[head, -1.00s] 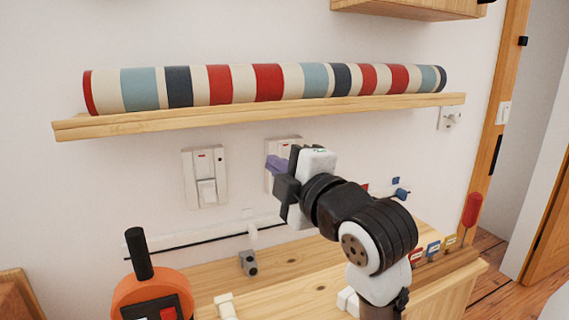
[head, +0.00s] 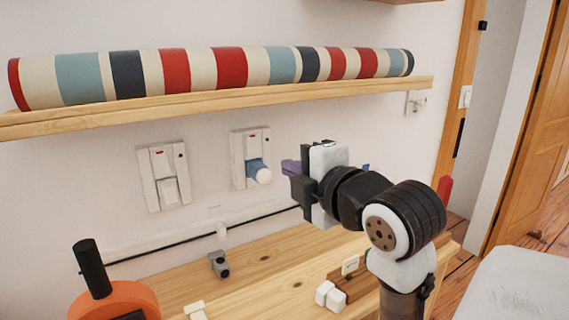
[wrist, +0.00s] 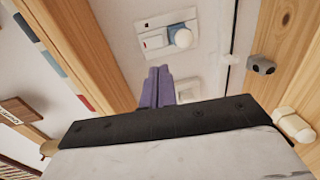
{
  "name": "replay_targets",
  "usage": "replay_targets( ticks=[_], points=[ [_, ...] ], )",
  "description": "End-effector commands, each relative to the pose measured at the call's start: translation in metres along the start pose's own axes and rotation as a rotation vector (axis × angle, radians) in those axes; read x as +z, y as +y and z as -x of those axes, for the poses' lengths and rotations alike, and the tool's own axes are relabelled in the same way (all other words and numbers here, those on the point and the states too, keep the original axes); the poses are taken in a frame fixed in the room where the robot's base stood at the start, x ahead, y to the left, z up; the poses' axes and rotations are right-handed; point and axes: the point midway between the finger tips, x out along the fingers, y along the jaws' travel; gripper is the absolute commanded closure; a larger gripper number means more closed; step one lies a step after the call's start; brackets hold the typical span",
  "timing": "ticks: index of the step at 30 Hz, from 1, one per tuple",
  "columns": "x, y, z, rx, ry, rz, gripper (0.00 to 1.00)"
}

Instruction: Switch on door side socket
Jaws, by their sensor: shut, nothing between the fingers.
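Two white wall sockets sit under the shelf. The one nearer the door (head: 238,163) has a blue plug (head: 257,168) with a white round end, and a small red mark at its top. The other socket (head: 148,190), to the left, holds a white plug. My gripper (head: 287,167) has purple fingers, shut and empty. In the head view it is just right of the blue plug, apart from it in the picture. In the wrist view the fingers (wrist: 155,88) point towards the door-side socket (wrist: 190,16), whose rocker (wrist: 153,42) shows a red edge. I cannot tell the rocker's position.
A wooden shelf (head: 215,102) with a striped roll (head: 200,70) runs above the sockets. Below is a wooden top (head: 265,258) with a grey block (head: 219,264) and white cubes (head: 330,296). Another wall fitting (head: 415,102) is near the door frame (head: 458,90).

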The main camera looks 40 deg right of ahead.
Motion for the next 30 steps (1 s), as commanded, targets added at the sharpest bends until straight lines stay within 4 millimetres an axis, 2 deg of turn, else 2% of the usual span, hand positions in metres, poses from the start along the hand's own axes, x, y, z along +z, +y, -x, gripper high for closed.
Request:
replay_targets(
  ticks=[9,15,21,30],
  points=[
    [-0.001,0.002,-0.069,-0.003,0.003,-0.001,1.0],
    [-0.001,0.002,-0.103,-0.003,0.002,-0.001,1.0],
    [0.0,0.001,-0.12,-0.001,0.001,0.0,1.0],
    [0.0,0.0,-0.122,0.0,0.0,0.0,1.0]
  ],
)
